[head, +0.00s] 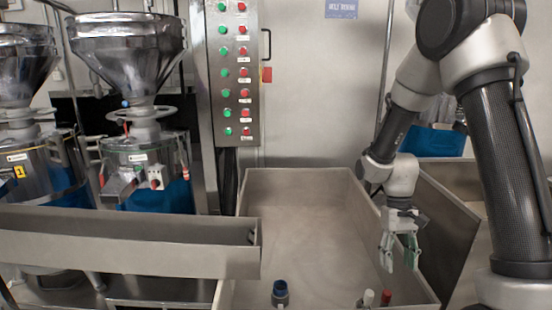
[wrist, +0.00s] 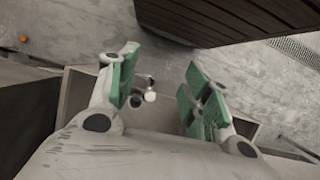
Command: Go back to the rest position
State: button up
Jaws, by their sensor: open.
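My gripper (head: 400,250) hangs pointing down over the right part of a grey metal bin (head: 300,188). Its green-padded fingers are apart with nothing between them, as the wrist view also shows (wrist: 160,95). Below it, near the bin's front, are a red-topped item (head: 386,297) and a white-topped item (head: 368,297). A dark blue-topped item (head: 280,290) stands further left. The wrist view shows a white round top (wrist: 150,96) beyond the left finger.
Two steel grinders with hoppers (head: 127,45) stand at the left behind a metal trough (head: 120,240). A panel of green and red buttons (head: 233,70) is at the back. A metal side panel (head: 440,215) stands right of the bin. The space above the bin's left half is clear.

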jog(key=s+d+r+t, duration=0.2)
jog(key=s+r+t, duration=0.2)
jog(key=s+r, duration=0.3)
jog(key=s+d+r+t, duration=0.2)
jog(key=s+r, duration=0.6)
jog(key=r, duration=0.9)
jog(key=shift+r+m+t, duration=0.3)
jog(key=shift+t, duration=1)
jog(key=shift+c, duration=0.3)
